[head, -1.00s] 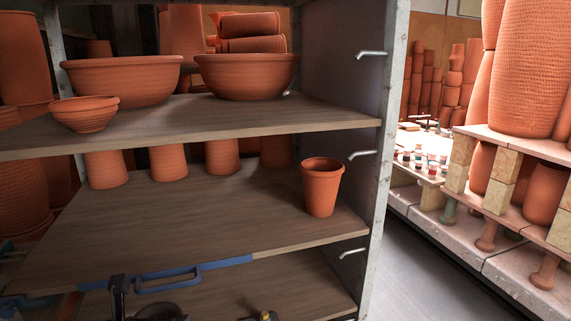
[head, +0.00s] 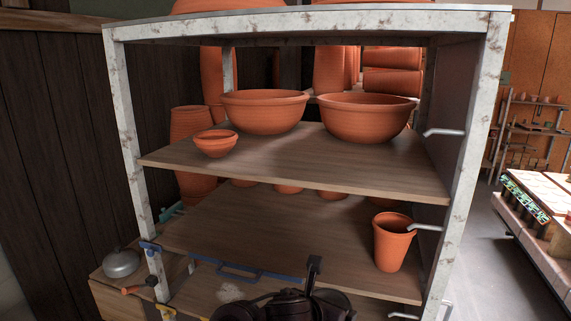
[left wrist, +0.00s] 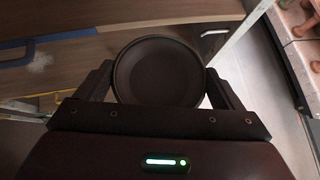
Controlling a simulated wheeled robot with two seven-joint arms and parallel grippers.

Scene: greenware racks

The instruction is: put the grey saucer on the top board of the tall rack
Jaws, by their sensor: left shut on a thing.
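The grey saucer (left wrist: 158,72) looks dark and round in the left wrist view. My left gripper (left wrist: 158,82) is shut on it, with a finger at each side of its rim. The tall rack (head: 133,130) has a pale, worn metal frame and several wooden boards. Its top board (head: 350,17) shows nearly edge-on at the top of the head view, with a terracotta bowl (head: 225,5) on it, cut off by the picture edge. Dark parts of my own arm show low in front of the rack; the saucer is not discernible there. My right gripper is not in view.
The upper inner board (head: 300,165) holds terracotta bowls (head: 365,118). The board below (head: 290,235) holds a terracotta pot (head: 392,242) at its right front. Metal hooks (head: 443,132) project from the right side. Open floor (head: 500,260) lies to the right.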

